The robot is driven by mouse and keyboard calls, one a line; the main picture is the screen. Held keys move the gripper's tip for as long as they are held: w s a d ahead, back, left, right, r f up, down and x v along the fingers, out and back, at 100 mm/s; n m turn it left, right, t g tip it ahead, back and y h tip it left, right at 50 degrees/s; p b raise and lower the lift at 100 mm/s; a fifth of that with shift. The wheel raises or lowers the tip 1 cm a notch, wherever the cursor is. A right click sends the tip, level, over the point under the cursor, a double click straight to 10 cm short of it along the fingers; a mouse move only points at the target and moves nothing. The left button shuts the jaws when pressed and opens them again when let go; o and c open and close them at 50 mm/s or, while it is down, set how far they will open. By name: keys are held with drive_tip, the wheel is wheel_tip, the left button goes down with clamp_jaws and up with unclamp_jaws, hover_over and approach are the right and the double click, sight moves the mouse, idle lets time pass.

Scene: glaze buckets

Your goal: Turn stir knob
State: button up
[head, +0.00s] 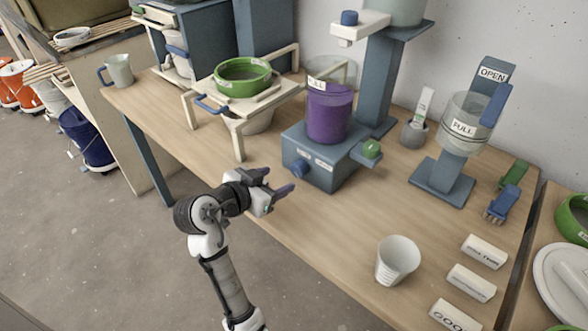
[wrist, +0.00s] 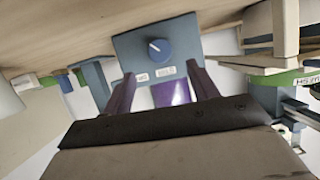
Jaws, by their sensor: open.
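A round blue knob (head: 299,169) with a white mark sits on the front face of a blue-grey mixer box (head: 322,172). The knob also shows in the wrist view (wrist: 159,51), where the picture is upside down. Two small labels are on that face, too blurred to read surely. A clear container of purple glaze (head: 328,115) stands on the box. My gripper (head: 275,181) is open and empty, in front of the box and apart from the knob. In the wrist view its two dark fingers (wrist: 161,78) point toward the box face with the knob between and beyond them.
A green knob (head: 371,149) is on an arm at the box's right. A stand with a green bowl (head: 242,77) is to the left. A white cup (head: 397,260) stands at front right. The table (head: 315,225) between the box and cup is clear.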

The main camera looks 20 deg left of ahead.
sight(296, 172)
drive_tip(key=p+x, duration=0.1)
drive_tip(key=x, duration=0.7)
drive_tip(key=shift+c, duration=0.3)
drive_tip(key=c, duration=0.9)
drive_tip(key=shift+c, duration=0.2)
drive_tip(key=shift+f+b, duration=0.1)
drive_tip(key=shift+b, duration=0.25)
drive_tip(key=shift+f+m+b, duration=0.1)
drive_tip(key=shift+m+b, duration=0.2)
drive_tip(key=shift+b, duration=0.15)
drive_tip(key=m+y+b, duration=0.1)
drive_tip(key=b, duration=0.2)
drive_tip(key=shift+f+t, duration=0.1)
drive_tip(key=shift+t, duration=0.2)
drive_tip(key=m+b, duration=0.1)
drive_tip(key=b, duration=0.1)
drive_tip(key=m+t+y+b, duration=0.1)
drive_tip(key=b, duration=0.2)
drive_tip(key=shift+s+d+m+y, duration=0.1)
drive_tip(key=shift+d+m+y, duration=0.05)
drive_tip(key=shift+m+y, duration=0.15)
